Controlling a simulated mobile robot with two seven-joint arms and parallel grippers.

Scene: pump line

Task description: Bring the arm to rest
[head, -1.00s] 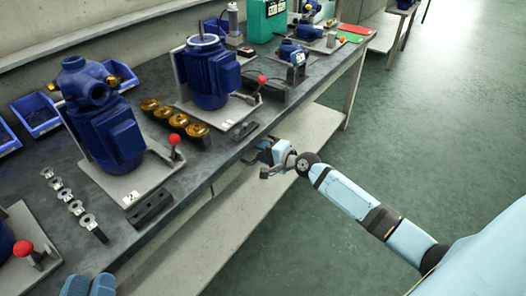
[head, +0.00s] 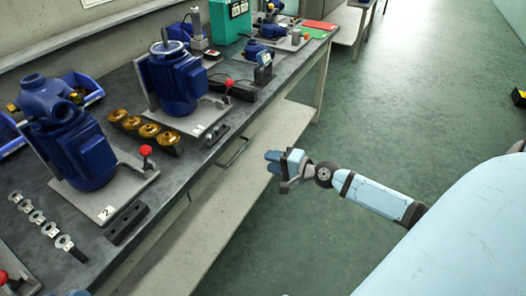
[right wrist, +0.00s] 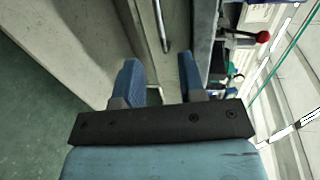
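My right gripper (head: 279,165) is in front of the workbench's edge, over the lower shelf and floor, apart from the bench. In the right wrist view its two blue fingers (right wrist: 160,80) stand apart with nothing between them. My right arm reaches in from the right of the head view. My left gripper cannot be made out; only a small blue piece shows at the bottom edge of the head view.
The workbench (head: 118,77) carries blue pumps (head: 178,80) on plates with red-knobbed levers, brass parts (head: 149,130), grey rings (head: 39,217) and a green case (head: 231,18). A drawer handle (head: 235,152) sticks out at its front.

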